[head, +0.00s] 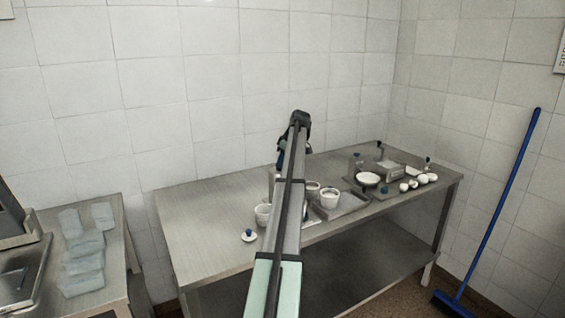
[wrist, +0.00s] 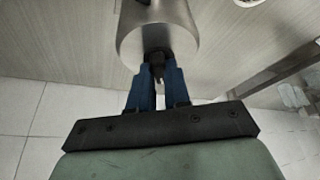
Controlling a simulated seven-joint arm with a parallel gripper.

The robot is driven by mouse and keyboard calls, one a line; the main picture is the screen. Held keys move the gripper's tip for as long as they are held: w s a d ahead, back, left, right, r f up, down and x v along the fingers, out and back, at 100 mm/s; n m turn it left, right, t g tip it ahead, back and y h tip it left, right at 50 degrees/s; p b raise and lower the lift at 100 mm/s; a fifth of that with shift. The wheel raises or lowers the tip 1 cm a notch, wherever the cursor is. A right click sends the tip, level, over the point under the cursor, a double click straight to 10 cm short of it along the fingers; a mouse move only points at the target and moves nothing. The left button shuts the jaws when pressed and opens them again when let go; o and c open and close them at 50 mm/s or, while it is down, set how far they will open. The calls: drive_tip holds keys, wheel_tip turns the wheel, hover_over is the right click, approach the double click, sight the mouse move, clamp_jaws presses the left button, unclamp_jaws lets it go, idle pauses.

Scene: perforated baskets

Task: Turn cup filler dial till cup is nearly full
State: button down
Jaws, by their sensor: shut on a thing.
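In the wrist view, my gripper (wrist: 157,78) has its two blue fingers closed on a small black dial (wrist: 157,64). The dial sits on the end of a steel cylinder (wrist: 160,30), which looks like the cup filler. In the head view, my arm hides most of the filler and the gripper; only a bit of blue (head: 281,157) shows beside the arm. White cups stand near the arm: one on the left (head: 263,216) and one on the right (head: 330,201). I cannot tell which cup is at the filler or how full it is.
The steel table (head: 205,220) is bare on its left. A white lid with a blue knob (head: 249,237) lies near its front edge. A white bowl (head: 367,179) and several small white items (head: 422,179) stand on the right. A tiled wall (head: 220,90) rises behind.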

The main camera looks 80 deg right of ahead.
idle(0.3)
drive_tip(key=c, duration=1.1)
unclamp_jaws()
drive_tip(key=v, duration=1.3)
drive_tip(key=shift+s+a+r, duration=0.15)
drive_tip(key=shift+s+r, duration=0.05)
drive_tip(key=shift+r, duration=0.15)
